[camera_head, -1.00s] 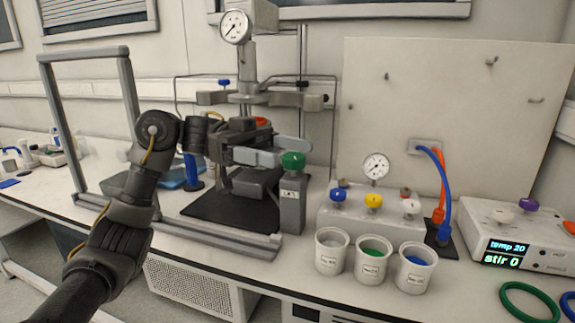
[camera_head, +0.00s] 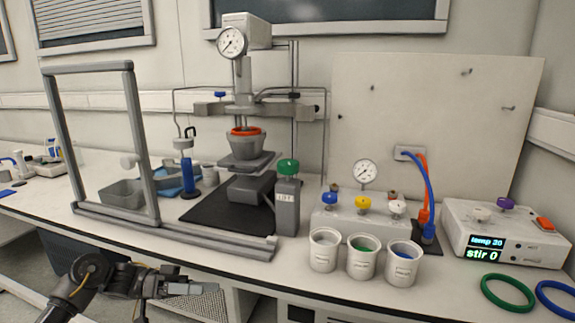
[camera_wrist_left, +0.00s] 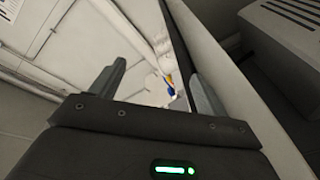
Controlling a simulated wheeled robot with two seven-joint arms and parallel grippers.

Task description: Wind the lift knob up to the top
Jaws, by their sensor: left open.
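The green lift knob (camera_head: 288,167) tops a grey box (camera_head: 287,208) with a small label, right of the reactor stand. Left of it, a grey lift plate (camera_head: 247,161) is held above its base and carries a grey vessel (camera_head: 247,144) with an orange-red ring at its rim. The vessel sits close below the reactor head (camera_head: 238,108); I cannot tell whether they touch. My left gripper (camera_head: 212,288) is low in front of the bench, well away from the knob. Its two fingers stand apart and empty in the left wrist view (camera_wrist_left: 155,85). My right gripper does not show.
A grey frame (camera_head: 139,140) stands at the left, with a rail along the bench front. Three white cups (camera_head: 323,250) stand right of the knob box, before a valve block (camera_head: 345,222). A stirrer unit (camera_head: 500,235) and green and blue rings lie farther right.

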